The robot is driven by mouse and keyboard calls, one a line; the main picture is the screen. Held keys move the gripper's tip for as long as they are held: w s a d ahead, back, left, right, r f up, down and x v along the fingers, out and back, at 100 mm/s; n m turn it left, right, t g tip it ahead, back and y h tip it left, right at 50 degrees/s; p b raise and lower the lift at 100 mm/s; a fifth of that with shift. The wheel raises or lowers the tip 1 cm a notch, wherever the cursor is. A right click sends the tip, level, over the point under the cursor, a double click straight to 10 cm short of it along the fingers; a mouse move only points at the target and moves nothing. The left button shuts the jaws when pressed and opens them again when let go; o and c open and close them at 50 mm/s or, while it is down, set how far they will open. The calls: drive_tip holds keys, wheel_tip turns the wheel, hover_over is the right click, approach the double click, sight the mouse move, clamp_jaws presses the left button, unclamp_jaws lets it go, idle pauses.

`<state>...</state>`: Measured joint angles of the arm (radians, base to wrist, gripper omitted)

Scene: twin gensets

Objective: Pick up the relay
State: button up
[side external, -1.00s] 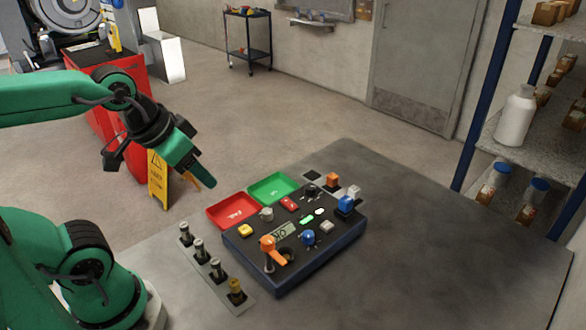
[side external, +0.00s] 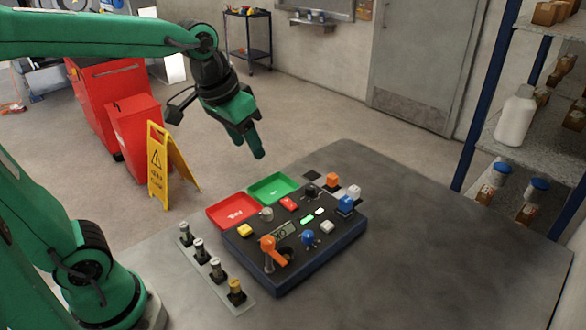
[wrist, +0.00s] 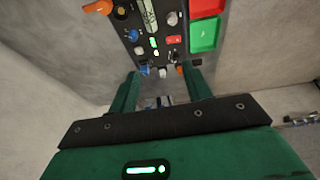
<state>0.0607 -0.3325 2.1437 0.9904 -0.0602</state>
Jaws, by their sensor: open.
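No part is clearly labelled as the relay. Small blocks at the panel's far right end are an orange block (side external: 333,180), a white block (side external: 354,192) and a blue block (side external: 345,203); I cannot tell which, if any, is the relay. The dark control panel (side external: 312,262) bears knobs, buttons and a lever. My gripper (side external: 256,138) is open and empty, in the air above and behind the panel. In the wrist view, the blue, white and orange parts show near and between my open fingertips (wrist: 160,70), apart from them.
A red tray (side external: 226,215) and a green tray (side external: 276,184) lie behind the panel. A strip with several upright cylinders (side external: 217,268) lies to its left. The grey table (side external: 440,245) is clear on the right. A shelf with a white bottle (side external: 515,117) stands at right.

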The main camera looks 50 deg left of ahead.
drive_tip(key=w+d+f+g, duration=0.1)
drive_tip(key=w+d, duration=0.1)
drive_tip(key=w, duration=0.4)
drive_tip(key=w+d+f+g, duration=0.1)
drive_tip(key=w+d+f, duration=0.1)
drive_tip(key=w, duration=0.3)
drive_tip(key=g, duration=0.2)
hover_over(348, 198)
drive_tip(key=f, duration=0.8)
drive_tip(key=shift+s+a+f, duration=0.2)
drive_tip(key=shift+a+f, duration=0.1)
drive_tip(key=shift+a, duration=0.1)
drive_tip(key=shift+w+d+f, duration=0.2)
drive_tip(key=shift+w+f, duration=0.1)
drive_tip(key=shift+f, duration=0.2)
drive_tip(key=shift+f, duration=0.15)
drive_tip(key=shift+d+f, duration=0.15)
drive_tip(key=shift+f, duration=3.65)
drive_tip(key=shift+c, duration=0.4)
clamp_jaws()
